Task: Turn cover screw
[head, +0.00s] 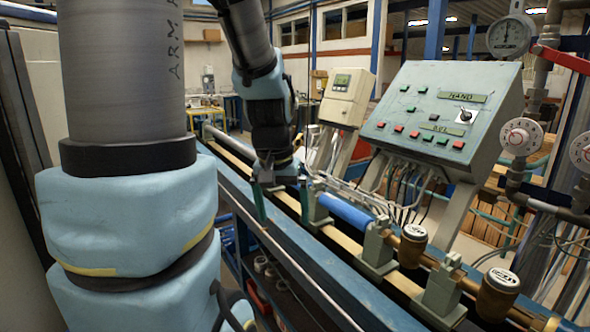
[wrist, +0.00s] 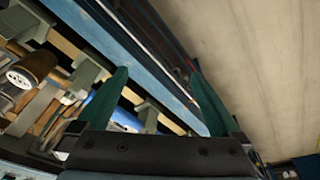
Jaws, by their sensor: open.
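I cannot make out a cover screw in either view. A cream meter box (head: 346,97) with a small display stands on a bracket behind the bench, beyond my gripper. Brass-coloured meters with white dials sit on the bench pipe, one nearer the middle (head: 412,245) and one at the front right (head: 497,294). My gripper (head: 282,206) hangs over the left part of the bench, its green fingers pointing down, apart and empty. In the wrist view the fingers (wrist: 158,76) are spread, with bench rail and floor beyond them.
A blue pipe section (head: 345,211) lies between grey clamps (head: 378,246) on the rail. A sloped control panel (head: 430,112) with buttons stands behind, cables hanging below. Round gauges (head: 520,136) and pipes crowd the right. The blue bench edge (head: 300,267) runs along the front.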

